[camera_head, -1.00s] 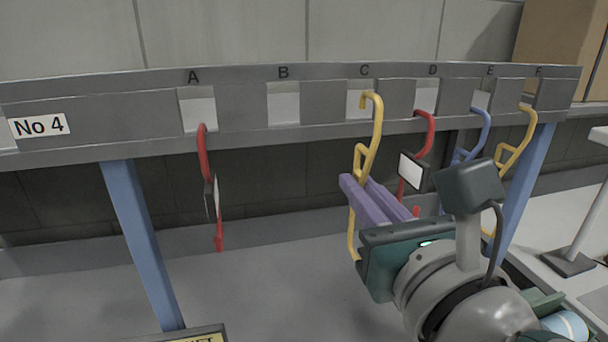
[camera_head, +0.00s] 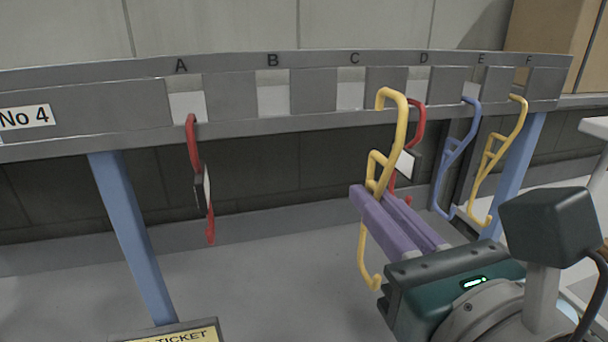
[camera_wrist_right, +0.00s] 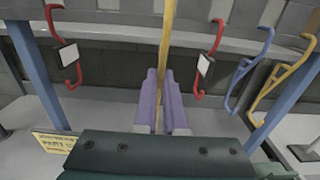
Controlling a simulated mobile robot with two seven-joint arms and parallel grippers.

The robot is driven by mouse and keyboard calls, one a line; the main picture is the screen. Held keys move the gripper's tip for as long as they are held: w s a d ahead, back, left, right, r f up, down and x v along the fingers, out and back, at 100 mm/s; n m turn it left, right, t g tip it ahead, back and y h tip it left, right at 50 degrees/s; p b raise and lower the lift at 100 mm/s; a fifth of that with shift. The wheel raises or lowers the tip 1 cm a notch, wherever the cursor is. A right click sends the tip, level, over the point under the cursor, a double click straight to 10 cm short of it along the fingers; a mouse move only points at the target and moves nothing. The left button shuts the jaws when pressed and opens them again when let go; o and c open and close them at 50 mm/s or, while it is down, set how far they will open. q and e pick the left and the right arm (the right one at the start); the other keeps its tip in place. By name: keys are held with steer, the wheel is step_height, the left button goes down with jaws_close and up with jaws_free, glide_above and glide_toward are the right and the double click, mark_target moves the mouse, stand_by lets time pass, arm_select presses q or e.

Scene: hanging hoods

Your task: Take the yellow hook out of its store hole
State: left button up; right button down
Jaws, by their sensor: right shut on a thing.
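The yellow hook (camera_head: 399,120) is upright between the purple fingers of my right gripper (camera_head: 374,198). Its curved top stands in front of the grey rail between C and D, and looks free of the rail. The hook's lower end hangs below the fingers. In the right wrist view the hook's shaft (camera_wrist_right: 168,35) rises between the two closed fingertips (camera_wrist_right: 160,80). The hole under C (camera_head: 350,92) is empty. My left gripper is not in view.
A red hook with a tag (camera_head: 194,160) hangs at A, and another red hook (camera_head: 419,115) at D, partly behind the held hook. A blue hook (camera_head: 455,150) hangs at E and a second yellow hook (camera_head: 497,150) at F. Hole B (camera_head: 272,100) is empty.

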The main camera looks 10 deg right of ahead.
steer(key=s+b, duration=0.1)
steer(key=s, duration=0.5)
steer(key=shift+s+r+b, duration=0.15)
steer(key=shift+s+b, duration=0.05)
steer(key=shift+b, duration=0.15)
steer(key=shift+d, duration=0.1)
